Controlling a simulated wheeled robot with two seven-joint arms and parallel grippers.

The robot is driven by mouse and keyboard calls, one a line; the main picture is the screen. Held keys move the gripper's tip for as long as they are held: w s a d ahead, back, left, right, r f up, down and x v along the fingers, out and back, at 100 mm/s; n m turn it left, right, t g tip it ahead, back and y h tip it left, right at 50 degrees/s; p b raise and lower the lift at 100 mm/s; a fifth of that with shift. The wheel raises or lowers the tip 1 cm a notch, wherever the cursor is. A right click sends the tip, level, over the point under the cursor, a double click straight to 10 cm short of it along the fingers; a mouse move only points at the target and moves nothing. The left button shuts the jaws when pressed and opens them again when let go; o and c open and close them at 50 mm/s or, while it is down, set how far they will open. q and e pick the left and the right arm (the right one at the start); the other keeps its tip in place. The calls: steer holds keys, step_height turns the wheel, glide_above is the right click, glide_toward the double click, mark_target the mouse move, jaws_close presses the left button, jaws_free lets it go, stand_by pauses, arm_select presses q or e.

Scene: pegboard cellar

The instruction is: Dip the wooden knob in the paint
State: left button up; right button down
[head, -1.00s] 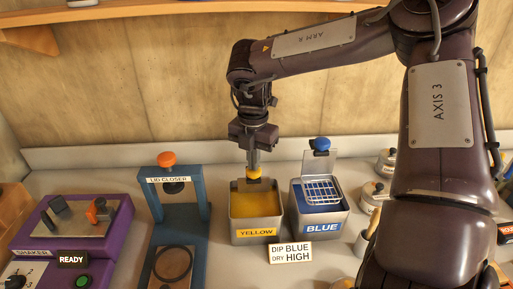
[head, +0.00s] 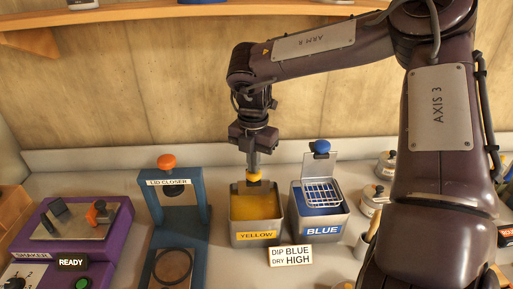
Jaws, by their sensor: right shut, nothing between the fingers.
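The yellow paint tank (head: 257,238) stands open in the middle of the bench, with yellow paint (head: 255,205) in it. A yellow knob (head: 254,177) shows at its back edge. My right gripper (head: 254,169) points down just above this yellow knob, shut and empty; I cannot tell whether it touches it. The blue tank (head: 322,230) is beside it on the right, lid up with a blue knob (head: 320,146) on top and a wire rack (head: 321,192) over the paint. A card (head: 291,255) reads "DIP BLUE DRY HIGH". I cannot make out the wooden knob. My left gripper is out of view.
A blue lid closer (head: 172,182) with an orange knob stands left of the tanks. A purple shaker (head: 115,233) marked READY is at far left. Several small pots (head: 372,207) stand at right, partly hidden by my right arm. A wooden shelf (head: 180,12) runs along the wall above.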

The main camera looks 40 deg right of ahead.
stand_by(0.3)
step_height(320, 180, up, 10)
steer(key=p, duration=0.7)
stand_by(1.0)
step_height(320, 180, up, 5)
steer(key=p, duration=0.4)
stand_by(0.3)
steer(key=shift+f, duration=0.1)
stand_by(0.4)
